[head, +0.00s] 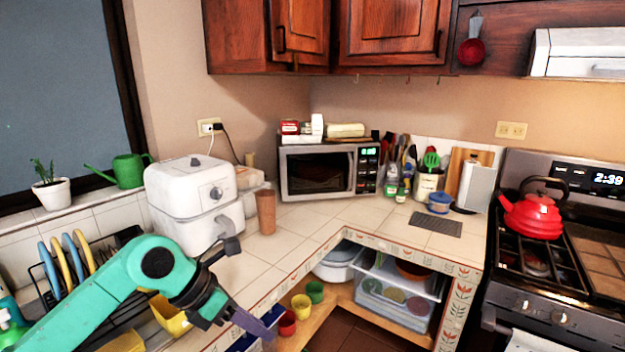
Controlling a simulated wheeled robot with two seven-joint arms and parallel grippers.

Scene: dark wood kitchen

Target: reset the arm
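My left arm (95,300) is teal and reaches in from the lower left. Its dark wrist bends down toward the lower middle of the head view. My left gripper (262,328) points down and right, in front of the counter's front edge. Its purplish fingers overlap from this angle, so I cannot tell whether they are open or shut. No object clearly shows between them. My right arm and gripper are out of view.
A white air fryer (190,190) stands on the counter behind my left arm, near a brown cup (266,212). A dish rack with plates (65,262) is at left. Cups (301,305) sit on the lower shelf. A red kettle (533,216) stands on the stove.

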